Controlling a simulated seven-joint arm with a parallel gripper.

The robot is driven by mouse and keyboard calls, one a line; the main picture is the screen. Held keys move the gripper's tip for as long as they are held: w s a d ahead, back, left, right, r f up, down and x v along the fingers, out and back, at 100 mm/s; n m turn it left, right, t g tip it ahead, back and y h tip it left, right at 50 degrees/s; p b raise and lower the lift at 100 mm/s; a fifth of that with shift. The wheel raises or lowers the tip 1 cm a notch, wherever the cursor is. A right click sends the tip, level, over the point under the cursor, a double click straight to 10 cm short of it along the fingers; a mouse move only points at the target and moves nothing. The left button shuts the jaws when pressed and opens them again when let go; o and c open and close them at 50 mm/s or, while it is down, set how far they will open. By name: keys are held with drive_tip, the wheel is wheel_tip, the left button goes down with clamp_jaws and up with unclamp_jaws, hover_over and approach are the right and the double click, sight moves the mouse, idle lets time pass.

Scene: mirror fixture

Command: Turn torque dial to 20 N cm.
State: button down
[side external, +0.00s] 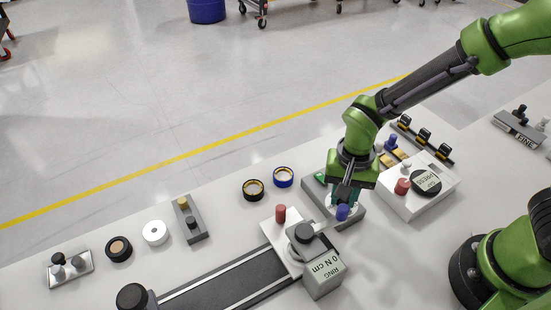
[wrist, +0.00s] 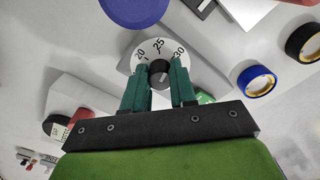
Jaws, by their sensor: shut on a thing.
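The torque dial (wrist: 140,56) shows in the wrist view as a white disc with the numbers 20, 25 and 30 in sight around a dark round knob (wrist: 159,72). My gripper (wrist: 158,80) is shut on this knob, with one teal finger on each side. Which value the knob points to is too small to tell. In the side view my gripper (side external: 346,192) points down over a grey box (side external: 353,218) and hides most of the dial.
A blue-topped post (side external: 342,212) stands close to my gripper. A red-topped post (side external: 281,213) stands left of it, and a white press box (side external: 425,195) right of it. Blue (side external: 283,177) and black (side external: 253,189) rings lie behind. A dark conveyor strip (side external: 232,283) runs in front.

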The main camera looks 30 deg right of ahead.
drive_tip(key=n, duration=0.7)
drive_tip(key=shift+d, duration=0.1)
drive_tip(key=n, duration=0.4)
drive_tip(key=shift+n, duration=2.1)
drive_tip(key=c, duration=0.9)
unclamp_jaws()
